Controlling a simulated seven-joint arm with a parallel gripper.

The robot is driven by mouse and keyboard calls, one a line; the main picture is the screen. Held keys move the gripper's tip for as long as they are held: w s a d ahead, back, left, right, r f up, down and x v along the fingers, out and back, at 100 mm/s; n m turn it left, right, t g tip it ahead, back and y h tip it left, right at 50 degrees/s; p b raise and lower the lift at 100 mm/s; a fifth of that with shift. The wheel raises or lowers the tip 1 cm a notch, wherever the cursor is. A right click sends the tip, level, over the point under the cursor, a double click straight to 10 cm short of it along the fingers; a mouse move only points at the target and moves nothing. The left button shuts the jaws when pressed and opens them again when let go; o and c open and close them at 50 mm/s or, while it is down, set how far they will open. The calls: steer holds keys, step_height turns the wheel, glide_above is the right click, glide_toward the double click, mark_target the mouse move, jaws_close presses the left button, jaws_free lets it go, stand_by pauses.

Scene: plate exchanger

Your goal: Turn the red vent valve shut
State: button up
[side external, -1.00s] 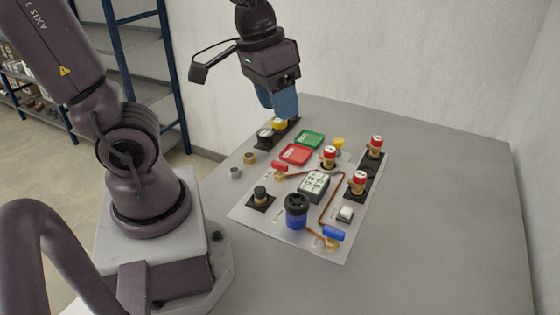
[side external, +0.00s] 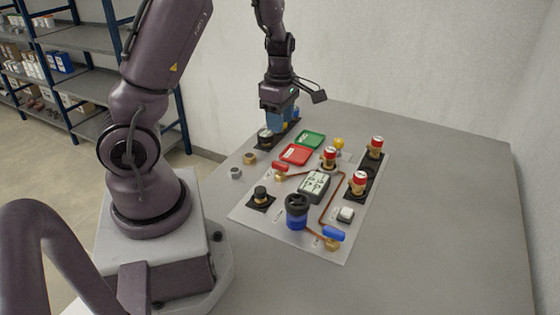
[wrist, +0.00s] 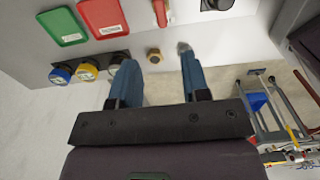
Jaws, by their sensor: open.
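A small red lever handle (side external: 280,166) on a brass body, which looks like the vent valve, is at the panel's left edge in front of the red tray in the side view. A red handle (wrist: 160,11) also shows, partly cut off, at the top of the wrist view. My gripper (side external: 272,128) points down over the dark strip at the panel's far left, behind and apart from the red handle. In the wrist view its blue fingers (wrist: 158,57) are spread and empty. A brass nut (wrist: 155,55) appears between the fingertips.
A red tray (side external: 296,154) and green tray (side external: 310,139) lie near the gripper. Red-capped valves (side external: 359,179), a blue-based black knob (side external: 297,211) and a grey box (side external: 314,186) stand on the panel. The table's right side is clear.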

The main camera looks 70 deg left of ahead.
mark_target(280, 163)
step_height(280, 163, down, 12)
steer(key=shift+f, duration=0.25)
stand_by(0.3)
jaws_close()
